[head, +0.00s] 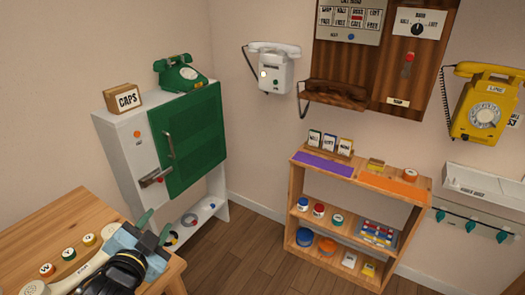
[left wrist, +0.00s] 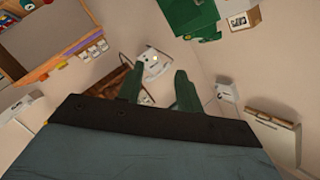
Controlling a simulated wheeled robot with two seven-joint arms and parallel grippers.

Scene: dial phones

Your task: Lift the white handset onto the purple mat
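The white handset (head: 274,48) rests across the top of the white wall phone (head: 276,74), left of the wooden wall panel. The purple mat (head: 324,165) lies on the left of the wooden shelf's top and is bare. My left gripper (head: 154,228) is low at the left, over the table's right side and far from the wall phone. Its green fingers are spread apart. In the left wrist view the gripper (left wrist: 160,72) is open and empty, with the white phone visible in the distance between its fingertips. My right gripper is not in view.
A card holder (head: 331,147) stands behind the purple mat; an orange mat (head: 393,184) lies to the right. The white cabinet (head: 122,160) carries a green phone (head: 181,73). A yellow phone (head: 484,105) hangs at right. Open floor lies between table and shelf.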

